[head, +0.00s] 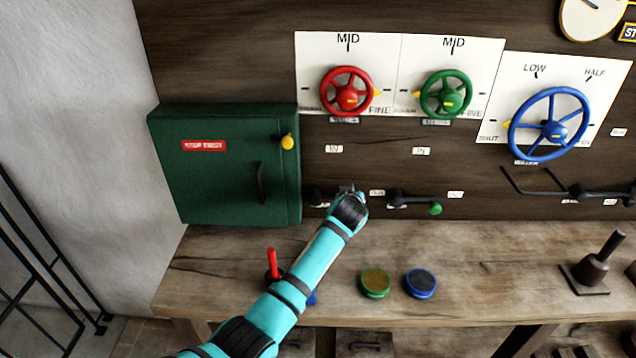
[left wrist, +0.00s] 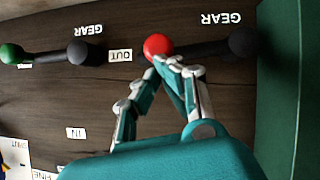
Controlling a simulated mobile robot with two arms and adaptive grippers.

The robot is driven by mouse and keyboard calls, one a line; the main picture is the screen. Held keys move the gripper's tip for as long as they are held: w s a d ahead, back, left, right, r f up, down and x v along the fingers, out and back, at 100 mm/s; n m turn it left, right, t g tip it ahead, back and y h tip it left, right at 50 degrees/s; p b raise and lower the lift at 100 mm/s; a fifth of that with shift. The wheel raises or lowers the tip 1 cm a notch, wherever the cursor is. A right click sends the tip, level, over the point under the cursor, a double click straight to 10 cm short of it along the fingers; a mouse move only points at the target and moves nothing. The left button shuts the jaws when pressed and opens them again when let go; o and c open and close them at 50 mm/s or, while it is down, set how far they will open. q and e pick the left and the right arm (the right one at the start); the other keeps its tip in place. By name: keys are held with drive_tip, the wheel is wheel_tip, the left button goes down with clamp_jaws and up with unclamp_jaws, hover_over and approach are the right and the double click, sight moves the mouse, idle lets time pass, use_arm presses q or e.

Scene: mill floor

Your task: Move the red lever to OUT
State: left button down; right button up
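The red lever lies on the dark wall panel. In the left wrist view its red ball knob (left wrist: 158,45) and dark pivot (left wrist: 242,42) show, with the arm roughly level and the knob beside the OUT label (left wrist: 120,56). That label also shows in the head view (head: 377,193), right of my left gripper (head: 347,190). My left gripper (left wrist: 168,62) is shut, its fingertips together at the knob's edge; whether they touch it I cannot tell. In the head view the gripper hides the knob. An IN label (head: 333,149) sits above this lever. My right gripper is not in view.
A green-knobbed lever (head: 436,208) is to the right. A green cabinet (head: 225,170) stands close on the left. Red (head: 347,91), green (head: 446,94) and blue (head: 549,123) wheels are above. A red-handled stick (head: 272,262) and two round buttons are on the bench (head: 480,260).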

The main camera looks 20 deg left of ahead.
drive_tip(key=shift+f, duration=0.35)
drive_tip(key=shift+b, duration=0.3)
